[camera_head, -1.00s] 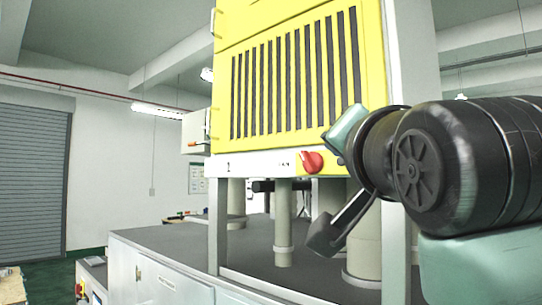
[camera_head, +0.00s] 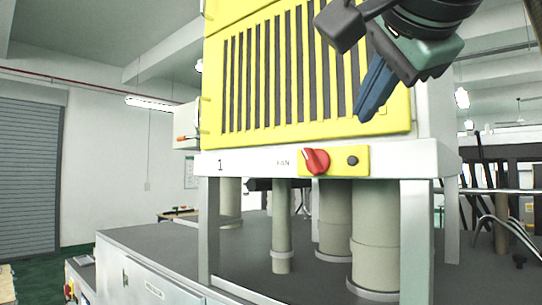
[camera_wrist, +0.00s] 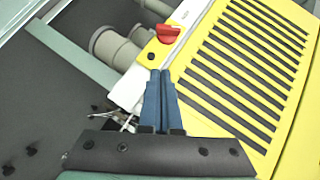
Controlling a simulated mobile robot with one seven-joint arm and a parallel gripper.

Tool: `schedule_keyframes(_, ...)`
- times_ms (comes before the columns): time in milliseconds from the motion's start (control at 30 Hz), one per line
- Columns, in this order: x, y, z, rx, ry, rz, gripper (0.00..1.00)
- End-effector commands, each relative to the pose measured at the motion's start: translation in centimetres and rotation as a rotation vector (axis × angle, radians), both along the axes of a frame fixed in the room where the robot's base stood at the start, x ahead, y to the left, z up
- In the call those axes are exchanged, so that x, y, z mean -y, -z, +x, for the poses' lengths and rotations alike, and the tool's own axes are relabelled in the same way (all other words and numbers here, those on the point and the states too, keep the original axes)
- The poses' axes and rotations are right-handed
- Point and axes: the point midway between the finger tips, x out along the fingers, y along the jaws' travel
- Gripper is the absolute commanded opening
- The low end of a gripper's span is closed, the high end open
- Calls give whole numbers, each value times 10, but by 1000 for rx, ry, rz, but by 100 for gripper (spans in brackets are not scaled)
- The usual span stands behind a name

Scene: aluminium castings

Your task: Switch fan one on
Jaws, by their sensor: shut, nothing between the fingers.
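The fan switch is a red rotary knob (camera_head: 316,161) on a yellow plate, on the white strip (camera_head: 240,163) marked "1" and "FAN". A small dark button (camera_head: 352,160) sits to its right on the same plate. In the wrist view the red knob (camera_wrist: 168,33) is beyond the fingertips, with the dark button (camera_wrist: 151,56) nearer to them. My gripper (camera_head: 366,112) is up and to the right of the knob in the head view, its blue fingers pointing down in front of the yellow louvred panel. In the wrist view the fingers (camera_wrist: 160,75) are together and empty, apart from the knob.
The yellow louvred cabinet (camera_head: 270,75) stands above the white strip on pale legs. Beige pipes (camera_head: 375,235) rise below it from the grey bench top (camera_head: 245,265). The space directly in front of the knob is clear.

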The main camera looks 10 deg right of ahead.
Motion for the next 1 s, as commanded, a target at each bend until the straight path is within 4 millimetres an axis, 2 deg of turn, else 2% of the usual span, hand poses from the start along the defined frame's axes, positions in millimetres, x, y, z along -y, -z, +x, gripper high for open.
schedule_keyframes(167,2,3,7,-1,-1,0,0)
schedule_keyframes(267,4,8,19,-3,0,1,0)
schedule_keyframes(667,19,35,96,-3,0,1,0)
schedule_keyframes(800,5,49,109,0,-2,-2,0)
schedule_keyframes(1000,-3,55,118,2,-1,-2,0)
